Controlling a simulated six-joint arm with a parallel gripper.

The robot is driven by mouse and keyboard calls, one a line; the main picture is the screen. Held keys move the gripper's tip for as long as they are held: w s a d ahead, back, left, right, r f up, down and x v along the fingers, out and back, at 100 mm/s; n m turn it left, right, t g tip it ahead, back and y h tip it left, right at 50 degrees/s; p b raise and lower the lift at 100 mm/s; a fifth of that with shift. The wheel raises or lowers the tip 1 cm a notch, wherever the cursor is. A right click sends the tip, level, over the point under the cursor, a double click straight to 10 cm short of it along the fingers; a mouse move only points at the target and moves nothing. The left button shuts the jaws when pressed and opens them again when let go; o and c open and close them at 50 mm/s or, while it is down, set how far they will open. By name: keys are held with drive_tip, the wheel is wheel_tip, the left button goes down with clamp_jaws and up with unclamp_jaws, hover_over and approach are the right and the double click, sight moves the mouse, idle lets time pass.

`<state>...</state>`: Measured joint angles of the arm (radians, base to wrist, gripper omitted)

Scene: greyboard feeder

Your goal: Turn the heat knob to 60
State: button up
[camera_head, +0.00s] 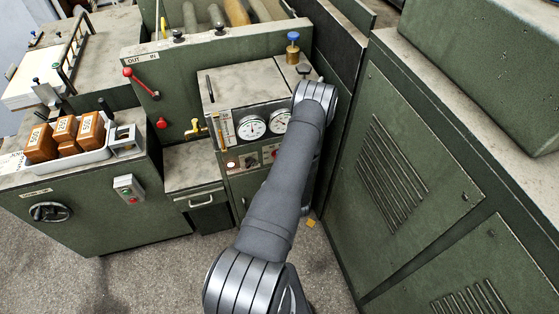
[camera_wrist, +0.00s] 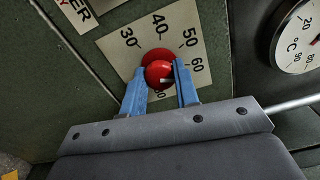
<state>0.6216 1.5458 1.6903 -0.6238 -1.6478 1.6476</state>
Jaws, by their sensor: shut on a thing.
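The heat knob (camera_wrist: 157,72) is a round red knob in the wrist view, on a pale scale plate (camera_wrist: 117,47) marked 30, 40, 50 and 60. A small white mark shows on its face, toward the lower right, near the 60 side; its exact reading is hard to tell. My gripper (camera_wrist: 160,77) has its two blue fingers on either side of the knob, shut on it. In the head view my grey arm reaches over the control cabinet (camera_head: 248,85), and my gripper and the knob are hidden behind it.
A °C gauge (camera_wrist: 299,38) sits right of the knob in the wrist view. The head view shows round gauges (camera_head: 251,127) on the cabinet front. A tall green cabinet (camera_head: 400,180) stands close on the right. A tray (camera_head: 88,153) of brown blocks is at left.

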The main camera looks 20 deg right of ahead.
drive_tip(key=o, duration=1)
drive_tip(key=s, duration=1.7)
drive_tip(key=shift+s, duration=0.25)
drive_tip(key=shift+w, duration=0.1)
drive_tip(key=w, duration=1.7)
